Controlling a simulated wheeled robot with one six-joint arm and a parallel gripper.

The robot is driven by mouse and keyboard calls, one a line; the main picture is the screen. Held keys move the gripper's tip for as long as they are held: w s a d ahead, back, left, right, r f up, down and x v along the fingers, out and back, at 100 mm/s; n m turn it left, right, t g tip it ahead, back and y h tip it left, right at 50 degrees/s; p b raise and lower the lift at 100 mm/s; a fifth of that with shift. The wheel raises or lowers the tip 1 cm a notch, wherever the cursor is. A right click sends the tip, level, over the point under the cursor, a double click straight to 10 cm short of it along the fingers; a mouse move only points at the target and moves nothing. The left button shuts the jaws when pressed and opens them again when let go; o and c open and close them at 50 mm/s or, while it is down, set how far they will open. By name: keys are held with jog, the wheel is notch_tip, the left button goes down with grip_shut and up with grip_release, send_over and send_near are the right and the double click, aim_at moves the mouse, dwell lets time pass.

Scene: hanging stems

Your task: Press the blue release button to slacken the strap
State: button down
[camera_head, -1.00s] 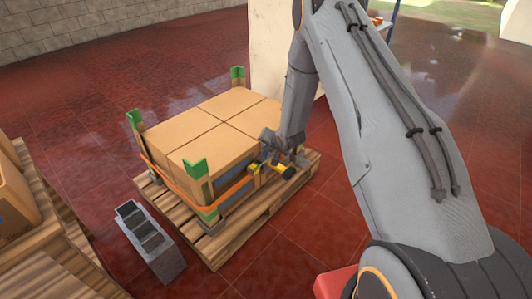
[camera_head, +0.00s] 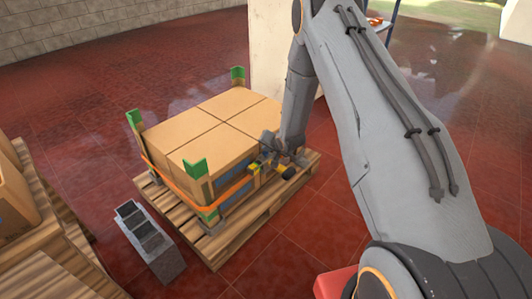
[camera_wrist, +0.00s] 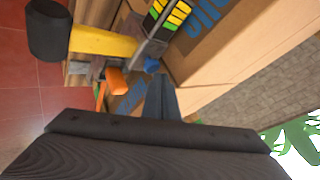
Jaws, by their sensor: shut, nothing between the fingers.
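The blue release button (camera_wrist: 151,65) shows in the wrist view on the grey strap tensioner, beside its yellow lever (camera_wrist: 100,42) with a black grip (camera_wrist: 47,30). My gripper (camera_wrist: 158,80) is shut and empty, its fingertips just below the button in the picture. I cannot tell whether they touch it. In the head view the tensioner (camera_head: 254,168) sits at the near right side of the boxes, and my gripper (camera_head: 268,150) is close to it. The orange strap (camera_head: 180,188) runs around the boxes. The button is too small to make out there.
The cardboard boxes (camera_head: 205,130) stand on a wooden pallet (camera_head: 225,245) with green corner guards (camera_head: 195,168). Another wooden pallet stack (camera_head: 45,250) is at far left. Red floor is free around them.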

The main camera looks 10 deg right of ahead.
aim_at(267, 155)
jog(key=shift+f, duration=0.55)
dwell(0.4)
jog(key=shift+r, duration=0.1)
jog(key=shift+r+p, duration=0.5)
jog(key=shift+r, duration=0.4)
jog(key=shift+r+p, duration=1.7)
jog(key=shift+r, duration=0.8)
